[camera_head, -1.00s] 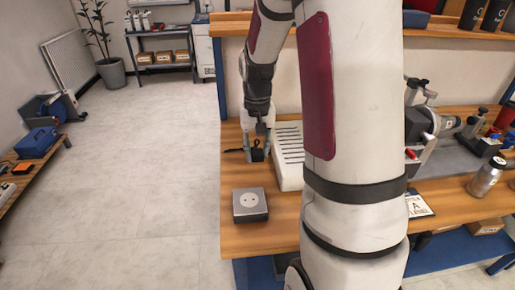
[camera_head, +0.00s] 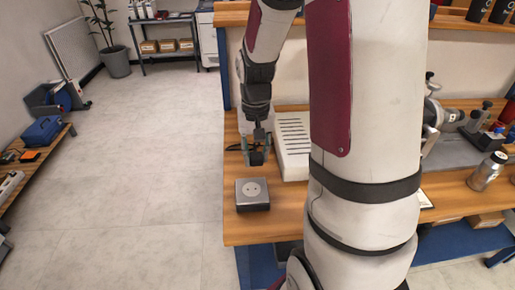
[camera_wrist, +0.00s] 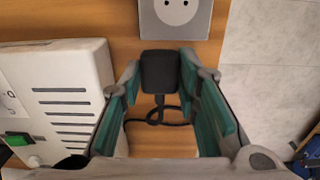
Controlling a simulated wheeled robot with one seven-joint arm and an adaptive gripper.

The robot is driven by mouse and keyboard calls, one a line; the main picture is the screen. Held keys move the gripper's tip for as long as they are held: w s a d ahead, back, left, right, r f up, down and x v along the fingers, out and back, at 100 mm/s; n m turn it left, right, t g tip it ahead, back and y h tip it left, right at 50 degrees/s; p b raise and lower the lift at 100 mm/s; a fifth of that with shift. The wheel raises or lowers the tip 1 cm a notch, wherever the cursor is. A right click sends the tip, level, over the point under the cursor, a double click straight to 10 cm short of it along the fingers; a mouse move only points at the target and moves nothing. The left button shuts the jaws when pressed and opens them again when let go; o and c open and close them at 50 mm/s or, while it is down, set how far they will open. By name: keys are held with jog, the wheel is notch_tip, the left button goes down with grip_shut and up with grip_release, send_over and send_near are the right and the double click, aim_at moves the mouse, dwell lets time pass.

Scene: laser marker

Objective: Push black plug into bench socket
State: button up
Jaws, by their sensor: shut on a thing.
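The black plug (camera_wrist: 161,71) is held between the fingertips of my gripper (camera_wrist: 160,80) in the wrist view, with its black cord (camera_wrist: 158,113) looping behind it over the wood. The gripper also shows in the head view (camera_head: 256,157), low over the bench just behind the bench socket. The bench socket (camera_head: 252,204) is a grey box with a round two-hole outlet on top. In the wrist view the socket (camera_wrist: 176,33) lies just beyond the plug, and the two appear apart. The plug's pins are hidden.
A white slotted box (camera_head: 292,160) stands close on the right of the gripper in the head view. The wooden bench (camera_head: 240,230) ends just left of the socket, with open floor beyond.

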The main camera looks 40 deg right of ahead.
jog(key=p, duration=0.1)
send_over(252, 189)
dwell(0.9)
dwell(0.4)
jog(key=shift+f+b, duration=0.95)
jog(key=shift+f, duration=1.2)
dwell(2.6)
jog(key=o, duration=1.6)
jog(key=shift+o, duration=0.2)
jog(key=shift+r, duration=0.1)
jog(key=shift+r+p, duration=2.5)
jog(key=shift+r, duration=0.45)
